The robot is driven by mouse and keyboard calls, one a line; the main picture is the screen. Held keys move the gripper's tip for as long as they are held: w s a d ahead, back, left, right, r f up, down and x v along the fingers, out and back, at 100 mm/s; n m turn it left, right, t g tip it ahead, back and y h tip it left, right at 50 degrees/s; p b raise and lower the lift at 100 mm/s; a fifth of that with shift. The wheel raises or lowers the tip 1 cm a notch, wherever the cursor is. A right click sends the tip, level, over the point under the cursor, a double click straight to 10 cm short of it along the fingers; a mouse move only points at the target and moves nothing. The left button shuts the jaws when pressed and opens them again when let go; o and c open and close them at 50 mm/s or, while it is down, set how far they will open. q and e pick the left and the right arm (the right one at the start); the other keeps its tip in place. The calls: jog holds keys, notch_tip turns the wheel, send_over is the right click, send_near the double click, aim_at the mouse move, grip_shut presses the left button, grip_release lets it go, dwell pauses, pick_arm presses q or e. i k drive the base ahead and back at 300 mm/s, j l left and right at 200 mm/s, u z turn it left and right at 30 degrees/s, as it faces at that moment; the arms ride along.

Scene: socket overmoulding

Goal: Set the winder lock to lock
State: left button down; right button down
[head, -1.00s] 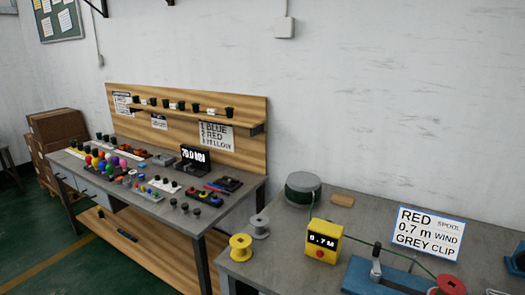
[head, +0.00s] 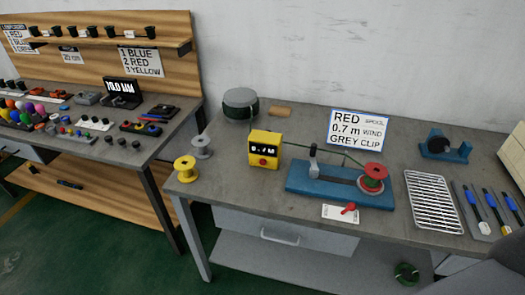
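The winder is a blue base (head: 325,190) on the right-hand bench, with a grey post (head: 313,160) and a red spool (head: 373,177) at its right end. A green line runs from the yellow counter box (head: 265,148) towards the red spool. In front of the base lies a small white plate (head: 338,215) with a red lever (head: 348,209), which looks like the winder lock. The lever slants across the plate; the plate's lettering is too small to read. Neither gripper is in view.
A wire rack (head: 433,201), blue-handled tools (head: 490,198) and a blue stand (head: 446,147) are to the right.

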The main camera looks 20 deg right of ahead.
aim_at(351, 207)
jog(key=z, duration=1.35)
